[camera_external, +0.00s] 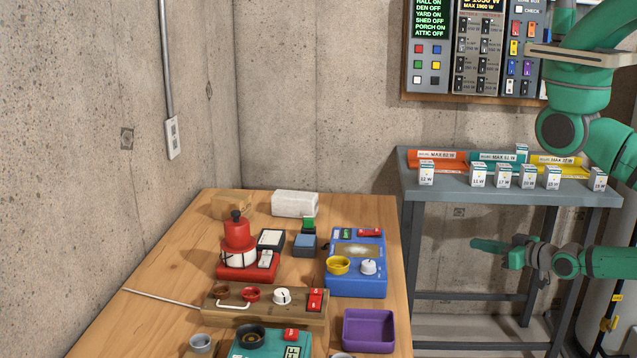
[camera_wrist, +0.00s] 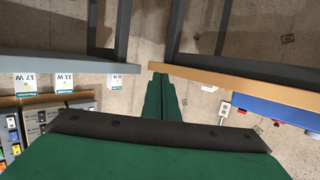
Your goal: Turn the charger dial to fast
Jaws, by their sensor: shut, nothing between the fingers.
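Two devices on the wooden workbench show white dials, and I cannot tell which is the charger. One is a blue box (camera_external: 357,284) with a white dial (camera_external: 368,267) beside a yellow cup-like part. The other is a low wooden block (camera_external: 222,303) with a white dial (camera_external: 282,297), red switches and a white handle. The dials' labels are too small to read. My gripper (camera_external: 474,244) is shut and empty, right of the workbench and in front of the grey shelf table, clear of both dials. Its green fingers (camera_wrist: 161,76) show closed together in the wrist view.
The wooden workbench (camera_external: 170,275) also holds a red device (camera_external: 245,271), a teal device (camera_external: 262,345) and a purple tray (camera_external: 369,314). A grey table (camera_external: 450,188) with small boxes stands behind my gripper. A switch panel (camera_external: 452,95) hangs above it.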

